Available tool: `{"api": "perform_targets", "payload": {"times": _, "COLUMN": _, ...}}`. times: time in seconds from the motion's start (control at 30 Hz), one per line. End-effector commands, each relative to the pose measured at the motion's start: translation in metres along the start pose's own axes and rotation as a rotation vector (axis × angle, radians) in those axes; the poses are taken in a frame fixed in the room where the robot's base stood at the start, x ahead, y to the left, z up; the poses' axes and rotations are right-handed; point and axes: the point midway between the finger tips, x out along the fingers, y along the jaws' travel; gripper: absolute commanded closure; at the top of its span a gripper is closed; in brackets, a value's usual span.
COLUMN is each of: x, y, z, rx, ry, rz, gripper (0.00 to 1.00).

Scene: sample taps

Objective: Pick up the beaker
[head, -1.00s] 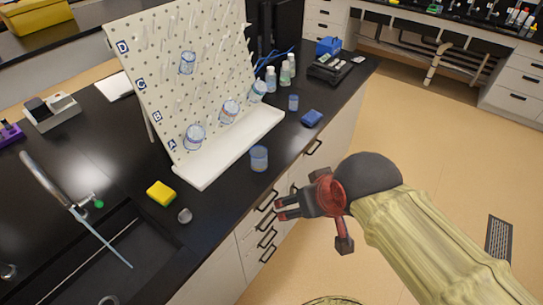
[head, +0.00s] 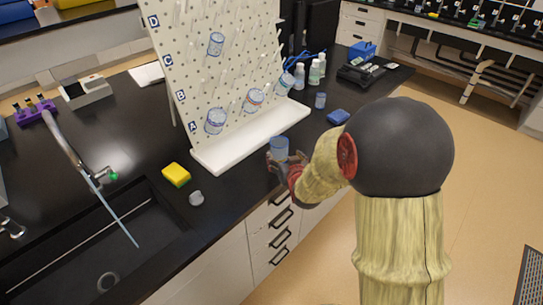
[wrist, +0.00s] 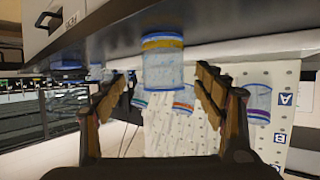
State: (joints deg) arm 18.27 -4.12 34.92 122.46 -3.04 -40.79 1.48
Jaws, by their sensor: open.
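A clear bluish beaker (head: 279,147) stands upright on the black bench, near its front edge and in front of the white pegboard's tray. In the wrist view, which is upside down, the beaker (wrist: 163,68) shows a yellow band and a blue rim. My gripper (head: 286,162) is at the beaker, low over the bench edge. In the wrist view my gripper (wrist: 163,100) is open, with one finger to each side of the beaker. Gaps show between the fingers and the beaker. How deep the beaker sits between them is hard to tell.
The pegboard (head: 190,75) with several hung beakers stands close behind. A yellow sponge (head: 176,174) and a small grey item (head: 196,198) lie to the left, near the sink (head: 100,245).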

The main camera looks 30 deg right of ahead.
Motion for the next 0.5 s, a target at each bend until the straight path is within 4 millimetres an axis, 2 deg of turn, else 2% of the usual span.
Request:
{"api": "perform_targets", "payload": {"times": 0.33, "x": 0.035, "y": -0.003, "z": 0.003, "rx": -0.001, "ry": 0.000, "rz": -0.001, "gripper": 0.30}}
{"api": "perform_targets", "payload": {"times": 0.5, "x": 0.060, "y": -0.006, "z": 0.006, "rx": 0.000, "ry": -0.001, "rz": -0.001, "gripper": 0.30}}
